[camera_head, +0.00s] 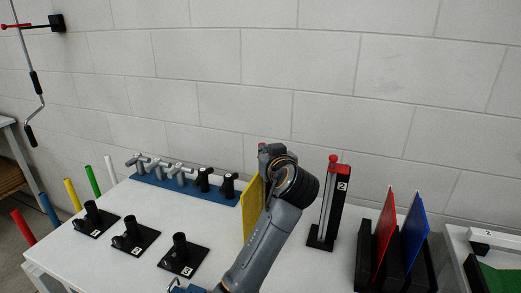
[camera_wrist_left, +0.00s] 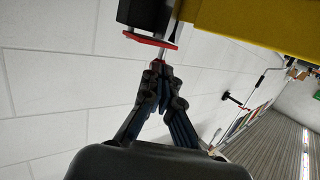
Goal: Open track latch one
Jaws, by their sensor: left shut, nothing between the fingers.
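In the left wrist view, a latch beside the yellow panel shows a black block (camera_wrist_left: 145,12), a red plate (camera_wrist_left: 150,40) and a thin metal rod (camera_wrist_left: 172,42). My left gripper (camera_wrist_left: 158,68) is shut and empty, its fingertips just below the red plate. A small red bit shows at the tips; I cannot tell whether they touch it. In the head view, my left wrist (camera_head: 285,175) hides most of this latch and the fingers. A similar latch marked 2 (camera_head: 334,205) stands upright to the right, red on top. My right gripper is not in view.
The yellow panel (camera_head: 252,207) stands just left of my wrist. Red (camera_head: 385,230) and blue (camera_head: 414,232) panels stand in black holders at right. A blue rack (camera_head: 175,187) with several clamps and several black stands (camera_head: 183,258) occupy the white table's left side.

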